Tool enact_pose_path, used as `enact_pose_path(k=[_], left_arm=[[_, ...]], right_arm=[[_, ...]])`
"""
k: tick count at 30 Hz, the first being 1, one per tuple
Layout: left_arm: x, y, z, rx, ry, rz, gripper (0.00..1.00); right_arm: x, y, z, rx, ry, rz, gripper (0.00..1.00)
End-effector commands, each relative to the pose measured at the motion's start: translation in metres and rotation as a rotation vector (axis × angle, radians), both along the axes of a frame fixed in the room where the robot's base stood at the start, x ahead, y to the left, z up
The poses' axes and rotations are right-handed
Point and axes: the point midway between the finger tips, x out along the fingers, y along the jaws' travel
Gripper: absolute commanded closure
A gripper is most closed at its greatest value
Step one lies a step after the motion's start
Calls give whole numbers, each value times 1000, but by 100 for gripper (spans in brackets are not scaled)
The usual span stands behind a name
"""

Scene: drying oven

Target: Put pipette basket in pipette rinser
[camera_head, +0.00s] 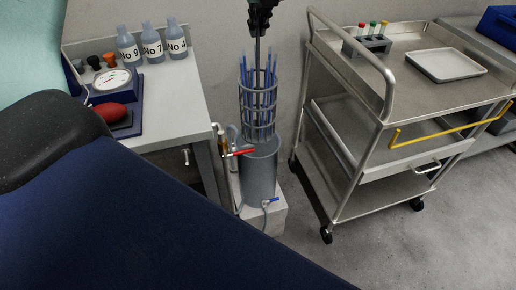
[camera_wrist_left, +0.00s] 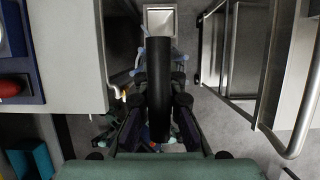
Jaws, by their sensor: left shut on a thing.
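The pipette basket (camera_head: 258,112) is a grey wire cylinder holding several blue pipettes upright. In the head view it hangs upright over the pipette rinser (camera_head: 260,175), a grey cylinder with a red-handled valve and a blue tap. The basket's bottom overlaps the rinser's rim; I cannot tell whether it is inside or just above. My left gripper (camera_head: 259,27) is at the top of the picture, shut on the basket's dark handle. In the left wrist view a black bar (camera_wrist_left: 158,75) stands between the fingers of this gripper (camera_wrist_left: 160,106). The right gripper is not in view.
A table (camera_head: 185,98) with numbered bottles (camera_head: 153,45), a dial instrument (camera_head: 112,80) and a red bulb (camera_head: 113,116) stands left of the rinser. A steel cart (camera_head: 425,105) with a rack and a tray stands to the right. Floor shows between rinser and cart.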

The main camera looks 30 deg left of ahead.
Motion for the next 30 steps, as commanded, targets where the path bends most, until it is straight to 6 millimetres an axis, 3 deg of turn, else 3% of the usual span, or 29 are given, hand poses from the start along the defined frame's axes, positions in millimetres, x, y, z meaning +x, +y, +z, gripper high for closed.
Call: enact_pose_path(k=[1,3,11,30], left_arm=[[1,1,-11,0,-3,0,100],[1,1,-17,0,-3,0,100],[2,1,-32,0,-1,0,100],[1,2,-175,0,1,0,100]], right_arm=[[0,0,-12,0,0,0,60],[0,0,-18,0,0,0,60],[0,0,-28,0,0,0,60],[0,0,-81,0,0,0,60]])
